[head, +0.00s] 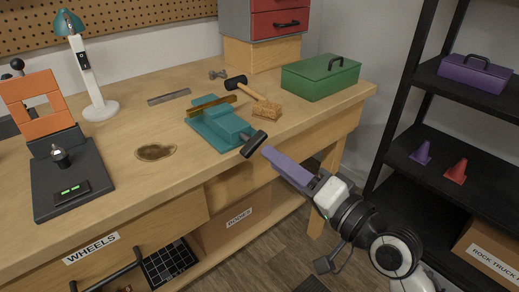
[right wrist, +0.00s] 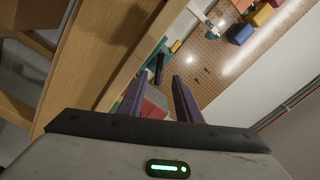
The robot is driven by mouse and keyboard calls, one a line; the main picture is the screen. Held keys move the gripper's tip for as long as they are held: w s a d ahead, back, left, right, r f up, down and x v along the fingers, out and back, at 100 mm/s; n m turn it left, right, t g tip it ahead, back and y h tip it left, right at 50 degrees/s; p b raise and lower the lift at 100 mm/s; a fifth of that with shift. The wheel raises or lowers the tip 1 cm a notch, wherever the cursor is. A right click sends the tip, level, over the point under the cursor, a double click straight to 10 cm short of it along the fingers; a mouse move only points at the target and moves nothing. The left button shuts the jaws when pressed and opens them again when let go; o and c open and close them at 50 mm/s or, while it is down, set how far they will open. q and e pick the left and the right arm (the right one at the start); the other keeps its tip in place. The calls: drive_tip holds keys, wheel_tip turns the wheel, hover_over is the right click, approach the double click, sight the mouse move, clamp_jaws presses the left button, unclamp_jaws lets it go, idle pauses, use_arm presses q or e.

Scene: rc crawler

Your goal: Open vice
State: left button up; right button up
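The teal vice (head: 219,127) is mounted at the front edge of the wooden workbench, with a tan strip along its jaws. Its black handle (head: 254,143) sticks out toward the front of the bench. My right gripper (head: 267,152), with purple fingers, is just to the right of the handle's end. In the right wrist view its fingers (right wrist: 168,62) are apart with nothing clearly held, and the dark handle (right wrist: 159,68) shows near the fingertips. Whether they touch it cannot be told. My left gripper is not in view.
A mallet (head: 262,104) lies behind the vice and a green toolbox (head: 320,77) stands to its right. A lamp (head: 99,108) and an orange-and-black stand (head: 70,175) are on the left. The drawer labelled wheels (head: 130,245) is below. A black shelf (head: 425,165) stands on the right.

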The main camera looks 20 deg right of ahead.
sight(257, 147)
drive_tip(key=x, duration=0.6)
drive_tip(key=shift+w, duration=0.1)
drive_tip(key=shift+c, duration=0.4)
clamp_jaws()
